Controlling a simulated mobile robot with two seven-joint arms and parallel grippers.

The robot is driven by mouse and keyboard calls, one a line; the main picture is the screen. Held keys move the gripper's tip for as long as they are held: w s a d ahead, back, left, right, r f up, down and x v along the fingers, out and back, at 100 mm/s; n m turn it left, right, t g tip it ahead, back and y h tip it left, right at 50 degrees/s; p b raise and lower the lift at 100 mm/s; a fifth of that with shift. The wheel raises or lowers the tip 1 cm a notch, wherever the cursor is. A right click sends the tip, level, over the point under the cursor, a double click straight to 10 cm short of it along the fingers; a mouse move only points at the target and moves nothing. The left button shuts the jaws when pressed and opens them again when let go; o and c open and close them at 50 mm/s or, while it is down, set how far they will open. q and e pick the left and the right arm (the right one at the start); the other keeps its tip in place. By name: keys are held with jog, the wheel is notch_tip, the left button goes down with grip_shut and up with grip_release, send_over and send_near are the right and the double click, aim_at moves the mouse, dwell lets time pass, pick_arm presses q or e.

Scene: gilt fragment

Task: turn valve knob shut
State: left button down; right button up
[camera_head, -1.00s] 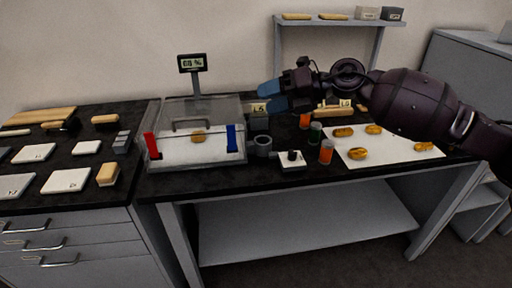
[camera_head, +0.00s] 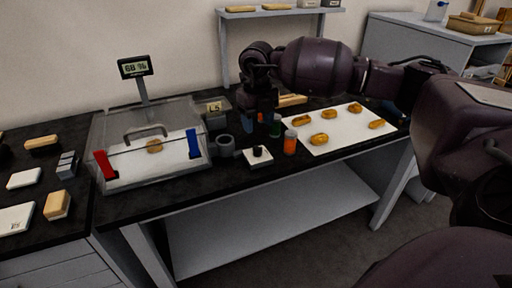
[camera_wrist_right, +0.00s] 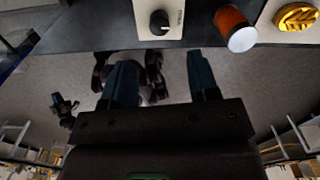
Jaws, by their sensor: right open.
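The valve knob (camera_head: 257,151) is a small black knob on a white block near the table's front edge. In the right wrist view the knob (camera_wrist_right: 160,22) is round with a pale pointer mark, and small lettering beside it is too small to read. My right gripper (camera_head: 259,118) points down behind the knob in the head view, apart from it. Its two blue fingers (camera_wrist_right: 163,75) are spread and empty in the wrist view, with the knob beyond their tips. A small dark shape with blue tips, seemingly my left gripper (camera_wrist_right: 62,103), shows at the wrist view's left.
An orange jar (camera_head: 290,144) stands just right of the knob block. A grey ring-shaped cup (camera_head: 226,145) and a clear case (camera_head: 110,140) with red and blue latches stand to the left. A white sheet (camera_head: 340,139) with several golden pieces lies to the right.

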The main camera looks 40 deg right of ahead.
aim_at(258, 148)
notch_tip(258, 148, down, 9)
jog(key=shift+f+b, duration=0.1)
jog(key=shift+b, duration=0.45)
jog(key=shift+c, duration=0.5)
jog(key=c, duration=0.8)
